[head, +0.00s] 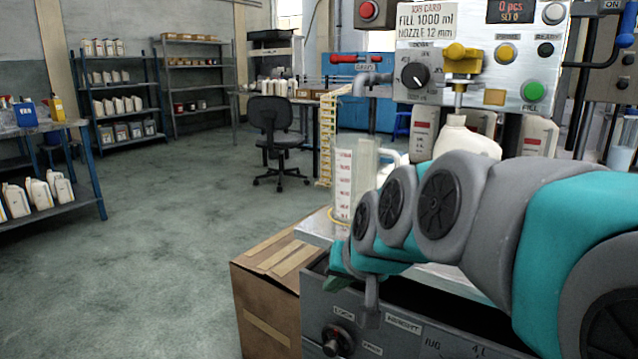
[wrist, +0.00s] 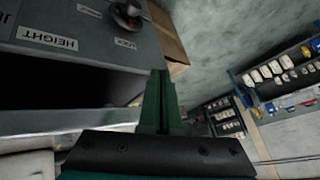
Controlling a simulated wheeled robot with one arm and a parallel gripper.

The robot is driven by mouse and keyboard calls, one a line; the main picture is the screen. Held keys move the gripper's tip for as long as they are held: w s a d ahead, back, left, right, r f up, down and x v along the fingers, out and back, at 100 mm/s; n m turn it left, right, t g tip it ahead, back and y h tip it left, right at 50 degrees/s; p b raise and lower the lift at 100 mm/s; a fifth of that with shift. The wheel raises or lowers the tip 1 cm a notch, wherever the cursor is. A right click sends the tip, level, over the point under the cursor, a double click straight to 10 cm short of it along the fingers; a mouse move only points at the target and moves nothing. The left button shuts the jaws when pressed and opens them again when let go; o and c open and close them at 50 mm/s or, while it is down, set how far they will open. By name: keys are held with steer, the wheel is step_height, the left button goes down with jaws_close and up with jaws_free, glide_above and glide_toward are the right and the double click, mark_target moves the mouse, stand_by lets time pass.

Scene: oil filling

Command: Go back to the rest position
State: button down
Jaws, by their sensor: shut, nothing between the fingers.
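My gripper (wrist: 160,98) shows in the wrist view with its green fingers together and nothing between them. In the head view my arm reaches in from the right, and my gripper (head: 337,284) is low at the front left corner of the filling machine, partly hidden by my arm. The filling machine's panel (head: 432,30) has a dial, a green FILL button and a display. A white bottle (head: 466,138) stands below the nozzle, its lower part hidden by my arm. A clear measuring jug (head: 352,178) with red marks stands to its left.
A cardboard box (head: 265,300) stands left of the machine base (head: 400,340), which has a knob; the box also shows in the wrist view (wrist: 168,38). Shelves with bottles (head: 50,185) are at the left. An office chair (head: 277,135) stands behind. The floor at the left is clear.

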steer(key=s+d+f+g+h, duration=0.1)
steer(key=s+d+f+g, duration=0.2)
steer(key=s, duration=0.6)
steer(key=s+d+f+g+h, duration=0.1)
steer(key=s+d+f+g, duration=0.2)
steer(key=s+d+f, duration=0.2)
steer(key=s+d+f+g+h, duration=0.1)
steer(key=s+d+f, duration=0.3)
steer(key=s+f, duration=0.4)
steer(key=s+g, duration=0.1)
steer(key=s, duration=0.4)
steer(key=shift+s+d+f+g+h, duration=0.15)
steer(key=shift+s+d+g+h, duration=0.15)
steer(key=shift+d+g, duration=0.1)
steer(key=c, duration=1.6)
jaws_free()
